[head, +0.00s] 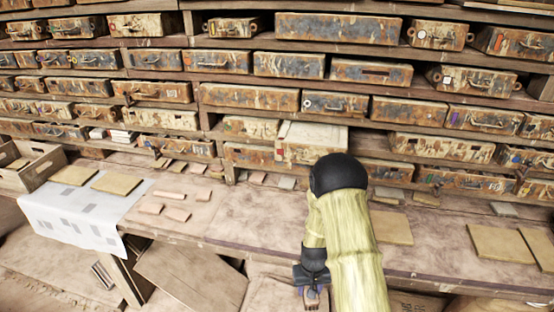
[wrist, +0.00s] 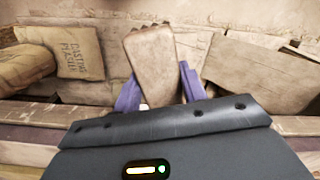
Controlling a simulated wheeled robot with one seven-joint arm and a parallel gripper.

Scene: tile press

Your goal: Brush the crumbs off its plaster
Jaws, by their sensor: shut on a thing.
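My gripper (head: 312,298) is low in front of the bench's front edge in the head view, partly covered by my arm. In the wrist view its purple fingers (wrist: 160,88) are shut on a worn brown flat piece (wrist: 152,62) with a notched far end. I cannot tell whether this piece is a brush. A sack printed "CASTING PLASTER" (wrist: 76,52) stands behind it to the left in the wrist view. I cannot make out any crumbs.
The long bench (head: 250,212) carries several small tiles (head: 174,195), larger tan slabs (head: 497,243) and a white printed cloth (head: 85,225) at left. Shelves of rusty drawers (head: 338,28) rise behind. A wooden crate (head: 30,165) sits at far left. Boards (head: 190,275) lean below.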

